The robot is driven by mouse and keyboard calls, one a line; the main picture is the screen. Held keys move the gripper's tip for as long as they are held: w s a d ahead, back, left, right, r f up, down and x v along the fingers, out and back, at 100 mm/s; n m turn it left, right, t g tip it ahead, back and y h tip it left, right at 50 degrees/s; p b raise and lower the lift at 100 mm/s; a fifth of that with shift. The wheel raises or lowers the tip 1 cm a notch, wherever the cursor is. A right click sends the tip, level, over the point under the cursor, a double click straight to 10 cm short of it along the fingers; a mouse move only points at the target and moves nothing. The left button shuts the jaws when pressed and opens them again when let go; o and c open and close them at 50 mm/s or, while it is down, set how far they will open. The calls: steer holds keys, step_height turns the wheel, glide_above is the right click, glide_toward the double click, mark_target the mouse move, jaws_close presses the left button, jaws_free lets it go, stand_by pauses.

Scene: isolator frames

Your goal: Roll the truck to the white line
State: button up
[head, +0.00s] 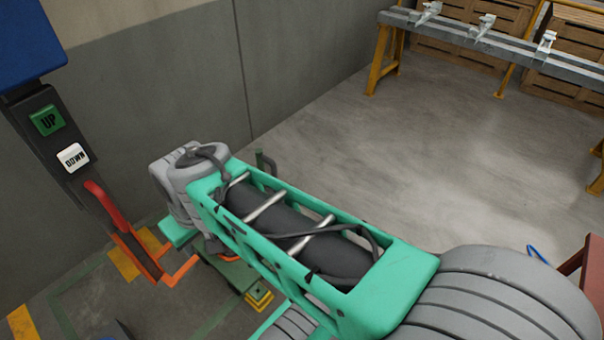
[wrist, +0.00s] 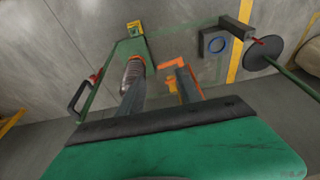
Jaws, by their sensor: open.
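The green truck (wrist: 122,60) lies beyond my gripper in the wrist view, with a dark handle (wrist: 82,98) at its left, a ribbed grey cylinder on it and a yellow piece at its far end. In the head view, part of its green deck (head: 232,274) shows below my arm; the rest is hidden. My gripper (wrist: 160,82) is open, its two grey fingers apart over or near the truck. An orange part (wrist: 168,64) shows by the fingers. I cannot tell whether anything touches. I cannot make out a white line in either view.
A post with UP and DOWN buttons (head: 62,138) and a red-orange bracket (head: 140,245) stands at left. Yellow and green lines mark the floor. A metal bench (head: 480,45) and wooden crates stand at upper right. A black disc (wrist: 265,50) shows at right. Open floor (head: 400,160) lies between.

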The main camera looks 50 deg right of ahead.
steer(key=w+d+f+b, duration=0.2)
steer(key=w+d+f, duration=0.1)
steer(key=w+d, duration=0.55)
steer(key=n+t+y+b, duration=0.1)
steer(key=n+b, duration=0.1)
steer(key=b, duration=0.1)
glide_toward(276, 172)
steer(key=x, duration=0.5)
steer(key=shift+s+f, duration=0.1)
steer(key=x, duration=0.7)
steer(key=shift+w+d+f+p, duration=0.1)
steer(key=shift+w+f+p, duration=0.15)
steer(key=shift+p, duration=0.1)
jaws_close()
steer(key=shift+r, duration=0.1)
